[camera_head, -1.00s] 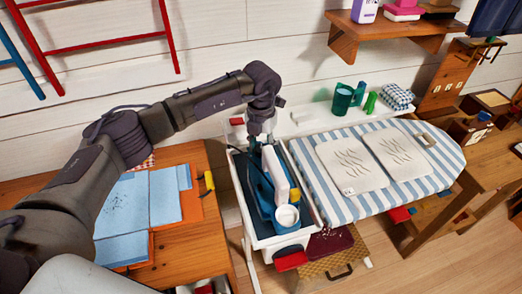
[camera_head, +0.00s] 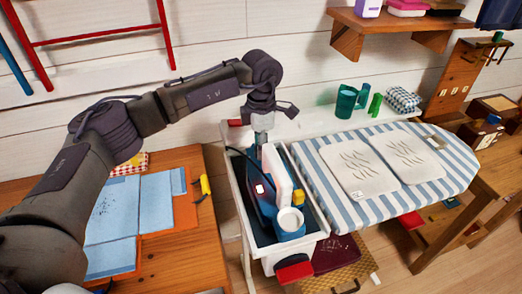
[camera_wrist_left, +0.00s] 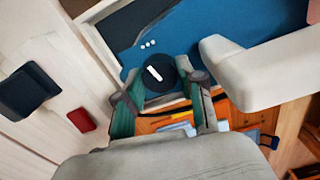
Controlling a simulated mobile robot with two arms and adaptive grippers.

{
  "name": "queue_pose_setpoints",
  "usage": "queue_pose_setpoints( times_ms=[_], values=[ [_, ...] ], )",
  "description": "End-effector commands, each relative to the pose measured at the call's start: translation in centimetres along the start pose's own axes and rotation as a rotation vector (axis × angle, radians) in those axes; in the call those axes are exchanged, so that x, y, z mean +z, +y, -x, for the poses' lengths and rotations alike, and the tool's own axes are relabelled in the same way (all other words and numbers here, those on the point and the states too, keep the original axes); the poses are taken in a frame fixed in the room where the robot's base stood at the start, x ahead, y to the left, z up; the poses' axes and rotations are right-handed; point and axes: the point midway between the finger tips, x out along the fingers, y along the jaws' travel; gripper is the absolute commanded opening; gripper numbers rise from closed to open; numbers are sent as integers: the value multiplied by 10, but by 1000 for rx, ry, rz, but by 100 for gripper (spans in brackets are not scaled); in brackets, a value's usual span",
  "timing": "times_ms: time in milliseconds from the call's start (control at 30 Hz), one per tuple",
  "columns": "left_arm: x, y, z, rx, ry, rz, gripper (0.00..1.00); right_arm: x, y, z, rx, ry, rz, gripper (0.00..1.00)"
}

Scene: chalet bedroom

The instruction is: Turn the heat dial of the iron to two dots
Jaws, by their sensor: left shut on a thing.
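The iron (camera_head: 262,190) stands in the tray-like rest (camera_head: 240,208) at the left end of the ironing board. Its blue body (camera_wrist_left: 215,40) and white handle part (camera_wrist_left: 255,75) fill the upper left wrist view. My left gripper (camera_head: 262,138) reaches down at the iron. In the left wrist view its two green-padded fingers (camera_wrist_left: 163,95) are shut on the dial, one on each side. My right gripper is not in view.
The striped ironing board (camera_head: 330,208) with two pale cloths lies to the right. A green mug (camera_head: 346,101) stands behind it. A wooden table (camera_head: 185,250) with blue cloths is at the left. A white and blue cup-like part (camera_head: 290,221) is in front of the iron.

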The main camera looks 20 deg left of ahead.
Motion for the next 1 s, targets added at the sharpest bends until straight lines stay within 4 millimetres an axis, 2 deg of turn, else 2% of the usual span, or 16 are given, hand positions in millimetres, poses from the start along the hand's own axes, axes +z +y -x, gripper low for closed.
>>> queue_pose_setpoints(
  times_ms=[400,1000],
  values=[
    [1,1,0,4,-3,-394,4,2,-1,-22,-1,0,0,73],
    [1,1,1,4,-2,-963,4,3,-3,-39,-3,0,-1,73]
  ],
)
